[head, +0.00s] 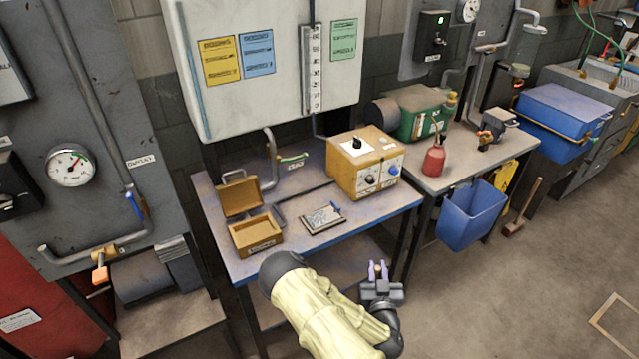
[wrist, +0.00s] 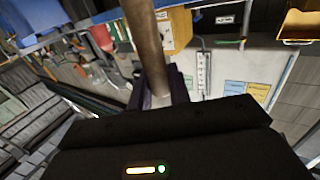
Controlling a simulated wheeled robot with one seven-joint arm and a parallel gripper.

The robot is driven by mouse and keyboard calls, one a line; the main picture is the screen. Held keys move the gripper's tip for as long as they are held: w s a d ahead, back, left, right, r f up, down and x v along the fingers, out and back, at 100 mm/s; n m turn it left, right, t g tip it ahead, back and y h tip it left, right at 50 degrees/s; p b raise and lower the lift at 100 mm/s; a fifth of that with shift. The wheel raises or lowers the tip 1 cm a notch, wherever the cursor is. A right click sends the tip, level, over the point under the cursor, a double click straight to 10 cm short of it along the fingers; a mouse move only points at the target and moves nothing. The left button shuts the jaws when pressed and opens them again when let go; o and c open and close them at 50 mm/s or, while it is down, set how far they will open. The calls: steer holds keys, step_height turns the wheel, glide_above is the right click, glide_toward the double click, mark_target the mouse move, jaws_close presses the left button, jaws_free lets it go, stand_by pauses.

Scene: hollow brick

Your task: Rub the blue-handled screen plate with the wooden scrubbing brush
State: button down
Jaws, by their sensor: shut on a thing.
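The screen plate (head: 323,217) lies flat on the blue-topped table, a pale framed panel with a blue handle at its upper right. My gripper (head: 378,268) is in front of the table's front edge, to the lower right of the plate and apart from it. It is shut on a brown rod-like thing, which I take to be the wooden scrubbing brush (wrist: 147,45). In the wrist view the rod runs up from between the fingers to the top edge. No bristles show. In the head view only a small brown bit shows between the fingers.
On the table (head: 245,268) stand an open wooden box (head: 256,236) left of the plate and a yellow control box (head: 364,165) behind right. A red oil can (head: 434,160) stands on the right bench. A blue bin (head: 470,215) hangs at its front.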

steer(key=s+f, duration=0.4)
steer(key=f, duration=0.1)
steer(key=shift+s+f, duration=0.15)
steer(key=shift+f, duration=0.05)
steer(key=shift+a, duration=0.1)
